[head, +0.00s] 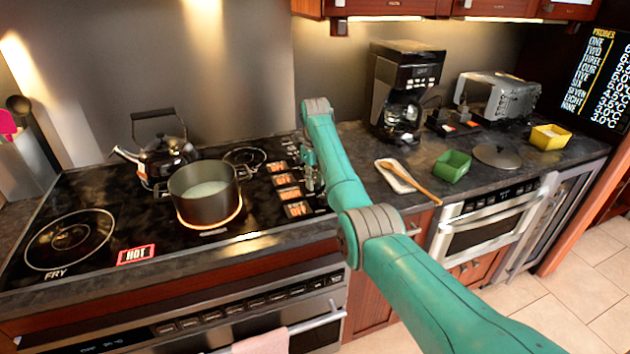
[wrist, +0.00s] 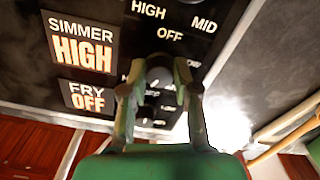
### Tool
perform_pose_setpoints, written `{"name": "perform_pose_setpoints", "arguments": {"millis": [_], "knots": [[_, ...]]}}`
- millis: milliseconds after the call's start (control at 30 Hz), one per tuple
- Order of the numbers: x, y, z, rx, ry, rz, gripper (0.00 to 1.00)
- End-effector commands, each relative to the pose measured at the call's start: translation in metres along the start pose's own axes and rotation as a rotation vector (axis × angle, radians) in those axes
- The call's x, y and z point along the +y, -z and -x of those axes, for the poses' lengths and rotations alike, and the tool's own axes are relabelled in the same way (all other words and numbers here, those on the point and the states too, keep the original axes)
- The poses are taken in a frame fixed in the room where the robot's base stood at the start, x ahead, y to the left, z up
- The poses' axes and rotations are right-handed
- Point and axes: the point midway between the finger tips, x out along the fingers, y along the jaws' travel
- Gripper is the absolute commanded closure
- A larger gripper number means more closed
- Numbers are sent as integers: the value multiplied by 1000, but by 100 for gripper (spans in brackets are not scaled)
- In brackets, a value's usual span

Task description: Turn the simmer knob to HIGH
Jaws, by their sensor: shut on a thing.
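My gripper (wrist: 160,85) is shut on a dark round knob (wrist: 158,72) in the wrist view, with one finger on each side. The simmer display (wrist: 82,42) left of it reads "SIMMER HIGH" in lit letters. The fry display (wrist: 88,97) below reads "FRY OFF". An "OFF" mark shows above the held knob; its other marks are partly hidden by my fingers, and its pointer is unclear. In the head view my gripper (head: 312,180) is at the right edge of the cooktop (head: 100,225), beside the column of displays, and the knob is hidden.
A dark pot (head: 205,207) with pale contents stands on a glowing ring, beside a kettle (head: 165,160). A "HOT" sign (head: 136,254) is lit near the front. A spoon rest (head: 398,176) with a wooden spoon and a green bowl (head: 453,166) lie right of my arm.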

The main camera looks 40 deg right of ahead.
Motion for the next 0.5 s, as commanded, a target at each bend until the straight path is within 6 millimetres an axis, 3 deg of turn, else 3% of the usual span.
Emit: {"name": "perform_pose_setpoints", "arguments": {"millis": [500], "knots": [[0, 0, 0, -2, 1, -70, 100]]}}
